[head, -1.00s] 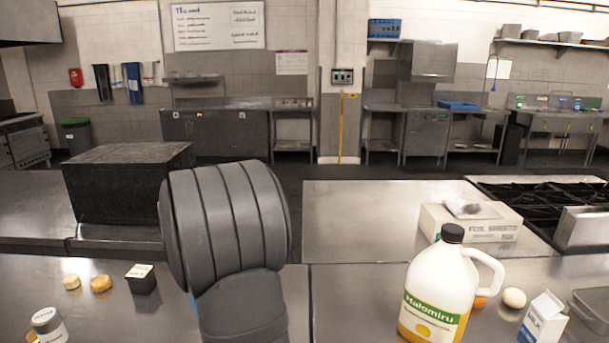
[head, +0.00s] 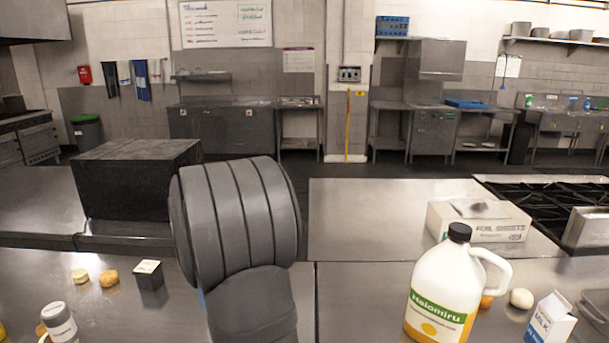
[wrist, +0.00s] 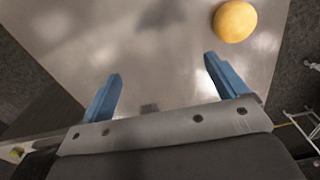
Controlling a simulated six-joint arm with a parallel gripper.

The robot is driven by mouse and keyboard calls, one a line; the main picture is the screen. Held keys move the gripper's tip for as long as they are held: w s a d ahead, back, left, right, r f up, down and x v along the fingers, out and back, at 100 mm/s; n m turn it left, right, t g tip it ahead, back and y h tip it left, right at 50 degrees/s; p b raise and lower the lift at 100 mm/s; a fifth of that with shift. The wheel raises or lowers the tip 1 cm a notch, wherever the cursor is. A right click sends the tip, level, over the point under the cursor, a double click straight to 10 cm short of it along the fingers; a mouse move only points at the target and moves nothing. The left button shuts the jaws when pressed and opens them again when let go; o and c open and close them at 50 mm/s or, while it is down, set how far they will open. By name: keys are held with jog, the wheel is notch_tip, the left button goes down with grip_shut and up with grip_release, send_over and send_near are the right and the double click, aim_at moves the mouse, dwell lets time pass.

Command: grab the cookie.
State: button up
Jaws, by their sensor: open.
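Two small round baked-looking pieces lie on the steel counter at the left in the head view: a paler one (head: 80,276) and a golden-brown one (head: 108,278). Either may be the cookie; I cannot tell which. In the wrist view a round yellow-orange thing (wrist: 235,21) lies on a steel surface, beyond and to the right of my fingertips. I cannot tell whether it is one of these two. My gripper (wrist: 160,82) is open, with nothing between its blue fingers. In the head view my arm hides the gripper.
A small dark tub (head: 149,277) stands right of the pieces, a white-lidded jar (head: 59,322) in front. A large juice jug (head: 440,290), an egg (head: 521,298) and a milk carton (head: 549,318) stand at the right. A black box (head: 137,180) stands behind.

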jog(key=shift+c, duration=1.1)
jog(key=w+a+r+m+t+y, duration=0.1)
jog(key=w+a+r, duration=0.15)
jog(key=a, duration=0.85)
jog(key=w+a+r+m+y, duration=0.15)
jog(key=w+a, duration=0.25)
jog(key=a, duration=0.6)
jog(key=w+a+r+m+t+y, duration=0.1)
jog(key=w+a+r+y, duration=0.15)
jog(key=a, duration=0.85)
jog(key=h, duration=0.1)
send_over(108, 275)
jog(key=d, duration=0.2)
jog(key=f, duration=1)
jog(key=shift+s+f, duration=0.2)
jog(key=shift+f, duration=0.05)
jog(key=shift+s+x, duration=0.2)
jog(key=shift+x, duration=2.45)
jog(key=shift+c, duration=0.5)
